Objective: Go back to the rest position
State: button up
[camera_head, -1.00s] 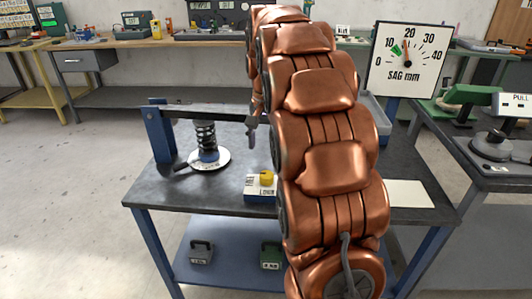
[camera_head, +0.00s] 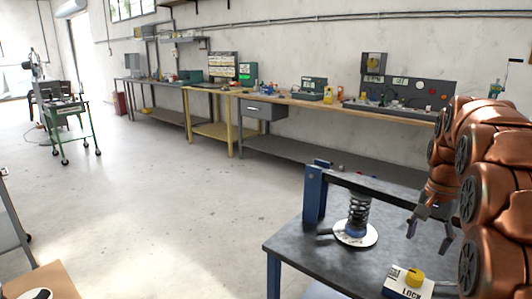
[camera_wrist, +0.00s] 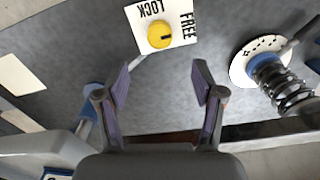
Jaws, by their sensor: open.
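My gripper (camera_head: 430,228) hangs from my copper-coloured arm over the dark table (camera_head: 285,246) at the right of the head view. In the wrist view my gripper (camera_wrist: 162,92) is open, with nothing between its fingers. A box with a yellow knob (camera_wrist: 160,36) and the words LOCK and FREE lies beyond the fingertips, apart from them. The knob also shows in the head view (camera_head: 414,277). The black spring (camera_head: 358,212) stands on a white round plate (camera_head: 346,240) left of my gripper. The spring also shows in the wrist view (camera_wrist: 285,85).
A blue post (camera_head: 314,193) carries a dark beam (camera_head: 375,185) over the spring. A long wooden workbench (camera_head: 300,101) with instruments runs along the back wall. A green cart (camera_head: 65,112) stands far left. The floor (camera_head: 150,200) between is clear.

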jog(key=s+a+f+n+g, duration=0.1)
jog(key=s+a+f+n, duration=0.15)
jog(key=s+a, duration=0.45)
jog(key=s+a+f+n, duration=0.1)
jog(key=s+a+n, duration=0.2)
jog(key=s+a, duration=0.35)
jog(key=s+a+f+n+g, duration=0.1)
jog(key=s+a+f+n, duration=0.25)
jog(key=s, duration=0.55)
jog(key=s+a+f+n+g, duration=0.15)
jog(key=s+a+f, duration=0.3)
jog(key=s, duration=0.45)
notch_tip(320, 180, up, 15)
jog(key=w+t+p, duration=0.1)
jog(key=p, duration=1.2)
jog(key=shift+t, duration=0.35)
